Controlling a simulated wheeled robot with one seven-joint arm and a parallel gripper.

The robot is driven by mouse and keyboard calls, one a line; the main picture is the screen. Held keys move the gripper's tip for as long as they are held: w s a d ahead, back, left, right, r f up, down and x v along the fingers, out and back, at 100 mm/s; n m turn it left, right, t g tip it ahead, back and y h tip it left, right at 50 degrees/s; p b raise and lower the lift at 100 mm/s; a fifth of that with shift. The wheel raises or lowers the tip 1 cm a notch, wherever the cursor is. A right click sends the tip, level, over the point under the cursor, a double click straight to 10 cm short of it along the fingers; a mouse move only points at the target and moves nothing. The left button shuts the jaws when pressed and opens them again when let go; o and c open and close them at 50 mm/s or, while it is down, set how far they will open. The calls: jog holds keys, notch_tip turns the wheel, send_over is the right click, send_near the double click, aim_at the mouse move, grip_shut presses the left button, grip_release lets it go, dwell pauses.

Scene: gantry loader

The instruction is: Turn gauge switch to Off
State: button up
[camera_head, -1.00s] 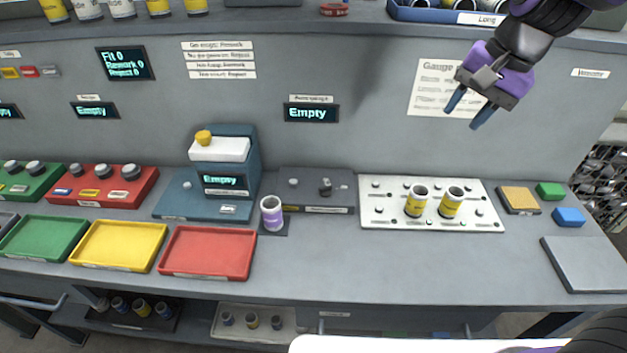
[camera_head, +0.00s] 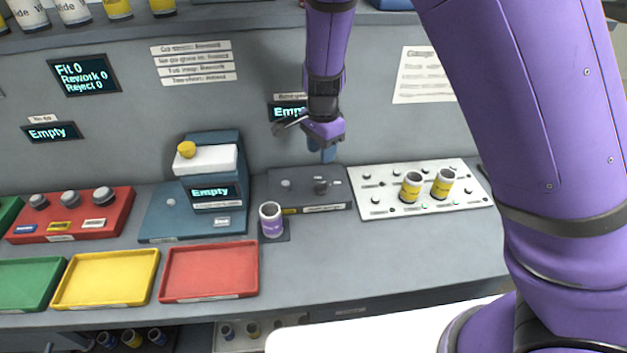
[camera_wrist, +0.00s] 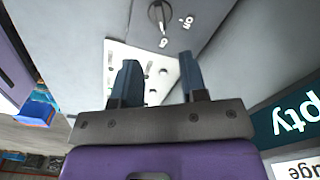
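The gauge switch is a dark rotary knob (camera_head: 321,185) on the dark grey box (camera_head: 283,198) at the back of the bench. In the wrist view the knob (camera_wrist: 158,14) sits at the top edge, partly cut off. A pale mark on the knob appears to point towards that lower label, but I cannot be sure of the setting. My gripper (camera_head: 322,152) hangs above and behind the box, apart from the knob. In the wrist view my gripper (camera_wrist: 158,72) has its fingers apart, with nothing between them.
A purple-banded cup (camera_head: 271,221) stands in front of the box's left side. The blue device (camera_head: 160,222) is left of the box. The white plate (camera_head: 457,174) with two yellow-banded cups is right. The wall display (camera_head: 286,112) is close behind my gripper.

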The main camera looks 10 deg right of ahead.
aim_at(320, 184)
notch_tip(320, 184, down, 11)
jog(key=shift+r, duration=0.1)
dwell(0.4)
grip_shut()
